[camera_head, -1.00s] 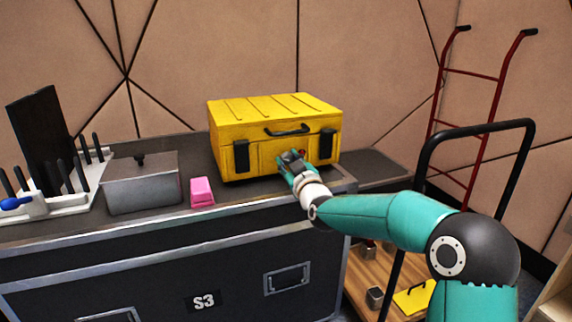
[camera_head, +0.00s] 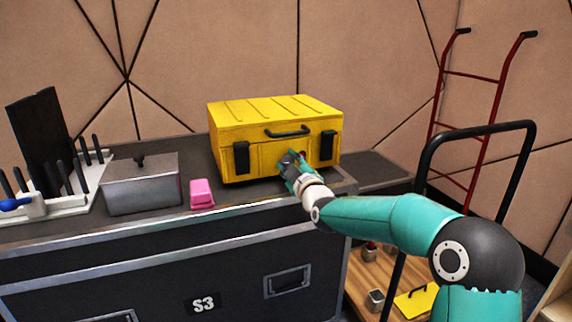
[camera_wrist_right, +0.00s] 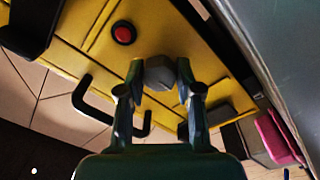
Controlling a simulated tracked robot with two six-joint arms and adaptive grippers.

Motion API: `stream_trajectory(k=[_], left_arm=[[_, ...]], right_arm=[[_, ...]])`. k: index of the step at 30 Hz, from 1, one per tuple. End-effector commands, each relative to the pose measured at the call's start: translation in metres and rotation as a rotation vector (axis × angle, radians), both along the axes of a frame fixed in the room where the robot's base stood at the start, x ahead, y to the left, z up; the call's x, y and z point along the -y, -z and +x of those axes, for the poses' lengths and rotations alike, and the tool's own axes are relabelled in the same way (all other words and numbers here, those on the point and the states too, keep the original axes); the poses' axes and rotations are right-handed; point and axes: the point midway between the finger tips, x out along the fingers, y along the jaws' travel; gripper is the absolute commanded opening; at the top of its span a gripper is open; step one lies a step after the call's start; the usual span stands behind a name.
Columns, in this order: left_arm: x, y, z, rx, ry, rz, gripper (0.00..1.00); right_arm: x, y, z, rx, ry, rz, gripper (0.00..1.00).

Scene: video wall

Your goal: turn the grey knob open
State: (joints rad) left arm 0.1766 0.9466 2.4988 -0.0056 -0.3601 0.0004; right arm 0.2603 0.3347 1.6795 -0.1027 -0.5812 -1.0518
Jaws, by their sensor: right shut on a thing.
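The grey knob (camera_wrist_right: 160,73) sits on the front of the yellow case (camera_head: 270,112), below its black handle (camera_head: 288,132). In the right wrist view the knob is between the two fingers of my right gripper (camera_wrist_right: 160,80), which is shut on it. In the head view my right gripper (camera_head: 290,160) is at the case's front, and its fingers hide most of the knob. A red button (camera_wrist_right: 123,33) shows beside the knob in the wrist view. My left gripper is not in view.
A black-handled trolley (camera_head: 480,127) and a red hand truck (camera_head: 470,73) stand at right.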

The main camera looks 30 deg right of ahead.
Motion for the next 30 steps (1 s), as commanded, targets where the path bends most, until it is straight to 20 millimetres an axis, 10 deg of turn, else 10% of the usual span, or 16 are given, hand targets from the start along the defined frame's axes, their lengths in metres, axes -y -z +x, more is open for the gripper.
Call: stream_trajectory(k=[5, 6, 10, 30], left_arm=[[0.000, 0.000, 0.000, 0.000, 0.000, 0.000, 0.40], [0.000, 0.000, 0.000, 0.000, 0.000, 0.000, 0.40], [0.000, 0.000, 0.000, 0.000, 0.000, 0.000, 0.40], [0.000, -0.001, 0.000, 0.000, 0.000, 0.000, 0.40]], right_arm=[[-0.004, -0.002, 0.001, 0.003, -0.007, -0.004, 0.00], [-0.003, -0.002, 0.001, 0.003, -0.007, -0.004, 0.41], [-0.003, -0.001, 0.001, 0.002, -0.005, -0.002, 0.60], [-0.010, 0.002, -0.037, 0.000, -0.001, 0.001, 0.60]])
